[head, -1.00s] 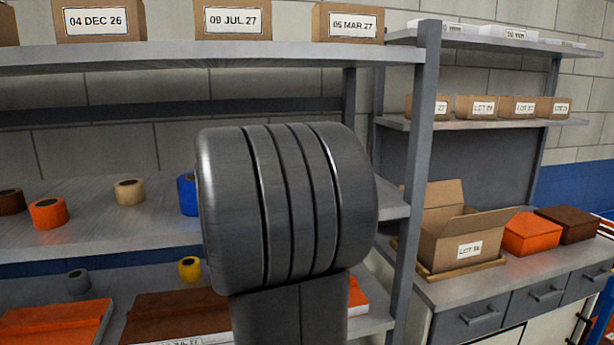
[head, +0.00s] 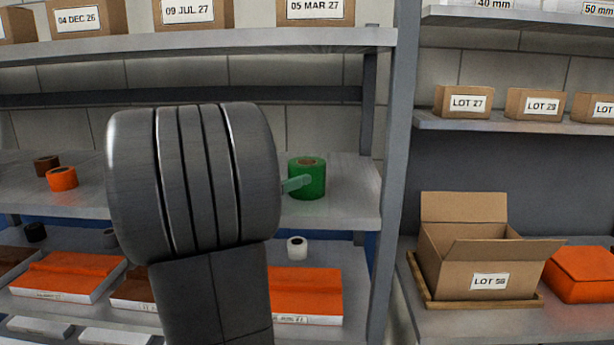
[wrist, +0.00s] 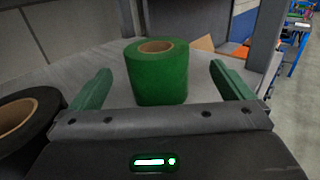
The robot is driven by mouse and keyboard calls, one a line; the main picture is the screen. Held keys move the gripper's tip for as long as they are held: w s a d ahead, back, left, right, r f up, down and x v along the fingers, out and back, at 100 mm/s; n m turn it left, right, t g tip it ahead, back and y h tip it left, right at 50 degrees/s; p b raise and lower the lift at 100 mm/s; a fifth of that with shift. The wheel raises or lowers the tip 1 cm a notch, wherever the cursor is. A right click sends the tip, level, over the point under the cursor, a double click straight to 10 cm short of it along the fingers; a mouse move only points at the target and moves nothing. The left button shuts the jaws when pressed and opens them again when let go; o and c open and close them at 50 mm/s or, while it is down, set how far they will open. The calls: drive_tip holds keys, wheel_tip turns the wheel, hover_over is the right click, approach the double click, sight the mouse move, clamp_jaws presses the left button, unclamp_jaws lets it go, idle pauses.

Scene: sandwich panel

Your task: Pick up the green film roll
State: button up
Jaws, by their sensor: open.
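The green film roll (head: 308,180) stands upright on the middle shelf near its right end. In the wrist view the green roll (wrist: 157,72) sits ahead of my gripper (wrist: 163,88), roughly centred between its two green fingers. The fingers are spread wide, with a gap on each side of the roll and nothing held. In the head view one fingertip of my gripper (head: 297,184) shows beside the green roll's left side; my arm hides the rest.
A dark roll (wrist: 28,118) stands close to the left finger in the wrist view. An orange roll (head: 62,178) and a brown roll (head: 47,165) stand farther left on the shelf (head: 345,205). A grey rack post (head: 393,170) rises right of the green roll.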

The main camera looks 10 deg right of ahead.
sight(306, 167)
drive_tip(key=shift+p+x, duration=1)
drive_tip(key=shift+x, duration=2.7)
drive_tip(key=shift+w+f, duration=0.15)
drive_tip(key=shift+w, duration=0.05)
drive_tip(key=shift+a, duration=0.1)
drive_tip(key=shift+c, duration=0.2)
drive_tip(key=c, duration=1)
